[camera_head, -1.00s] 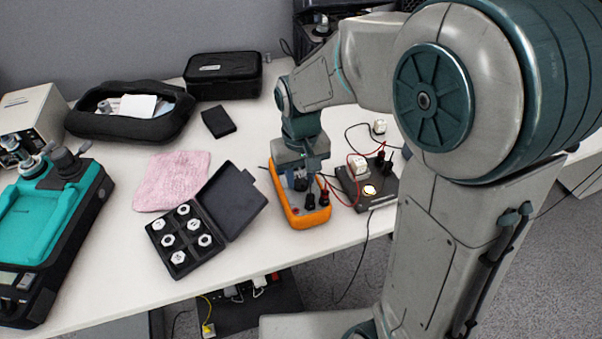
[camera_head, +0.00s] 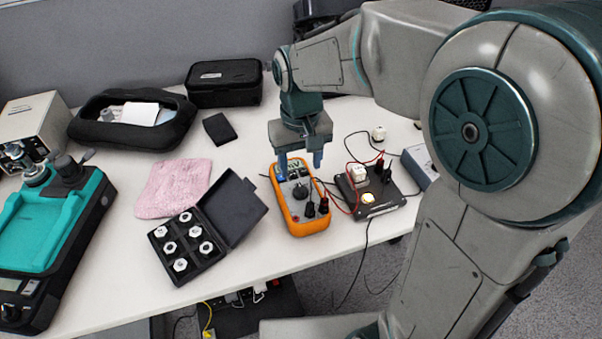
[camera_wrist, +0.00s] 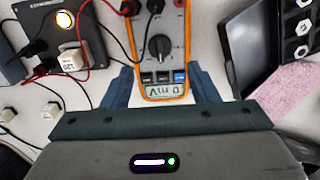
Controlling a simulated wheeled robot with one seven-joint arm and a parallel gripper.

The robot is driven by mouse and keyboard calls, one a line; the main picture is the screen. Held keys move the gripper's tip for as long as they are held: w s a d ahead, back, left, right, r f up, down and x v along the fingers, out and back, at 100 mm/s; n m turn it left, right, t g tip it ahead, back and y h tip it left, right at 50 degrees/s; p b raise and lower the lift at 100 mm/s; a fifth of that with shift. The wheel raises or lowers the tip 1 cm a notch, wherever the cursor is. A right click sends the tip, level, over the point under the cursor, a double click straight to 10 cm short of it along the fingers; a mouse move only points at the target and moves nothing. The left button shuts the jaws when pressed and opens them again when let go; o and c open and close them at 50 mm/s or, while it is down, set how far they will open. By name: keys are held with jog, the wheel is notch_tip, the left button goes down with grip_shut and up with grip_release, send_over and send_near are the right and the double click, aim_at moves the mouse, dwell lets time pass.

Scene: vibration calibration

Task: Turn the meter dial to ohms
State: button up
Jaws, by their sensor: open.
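The orange multimeter (camera_head: 299,224) lies on the white table in the head view. Its dial (camera_head: 299,192) is a dark knob on the grey face; the dial (camera_wrist: 159,47) also shows in the wrist view. The display (camera_wrist: 163,91) appears upside down in the wrist view and reads 0 mV. Black and red plugs are in its sockets. My gripper (camera_head: 301,163) is open and empty above the display end of the meter. In the wrist view its two fingers (camera_wrist: 159,88) stand either side of the display end, with the dial beyond them. I cannot tell whether they touch it.
A black board (camera_head: 388,198) with a lit lamp and leads lies right of the meter. An open black case (camera_head: 235,222) of nuts is on the left, by a pink cloth (camera_head: 172,188). A teal-topped device (camera_head: 45,240) stands far left. Leads run close to the meter.

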notch_tip(320, 180, up, 7)
jog(key=shift+p, duration=0.45)
